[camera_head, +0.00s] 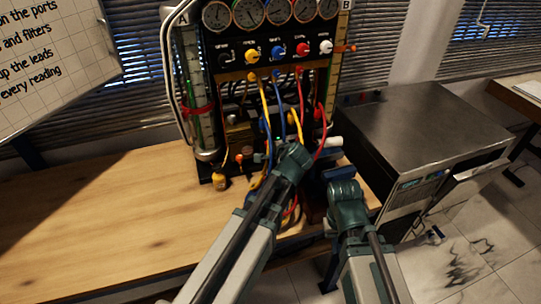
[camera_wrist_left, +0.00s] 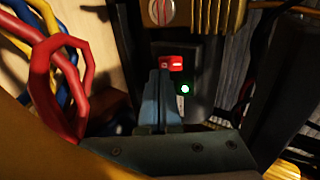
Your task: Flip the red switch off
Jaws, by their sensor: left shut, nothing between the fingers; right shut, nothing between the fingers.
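The red switch (camera_wrist_left: 175,63) shows in the left wrist view as a small red rocker on a dark plate. A green light (camera_wrist_left: 186,89) glows just beside it. My left gripper (camera_wrist_left: 161,76) is shut and empty, its tips right at the switch's lower left edge; I cannot tell whether they touch it. In the head view my left gripper (camera_head: 268,156) is at the base of the gauge rig (camera_head: 262,62), partly behind its own wrist and hoses, and the switch is hidden there. My right gripper (camera_head: 335,172) is shut and empty at the rig's lower right.
Yellow, blue and red hoses (camera_head: 299,95) hang in front of the rig; red loops (camera_wrist_left: 58,75) also crowd the left wrist view. A metal cabinet (camera_head: 425,125) stands at the right. The wooden bench (camera_head: 110,215) is clear at the left.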

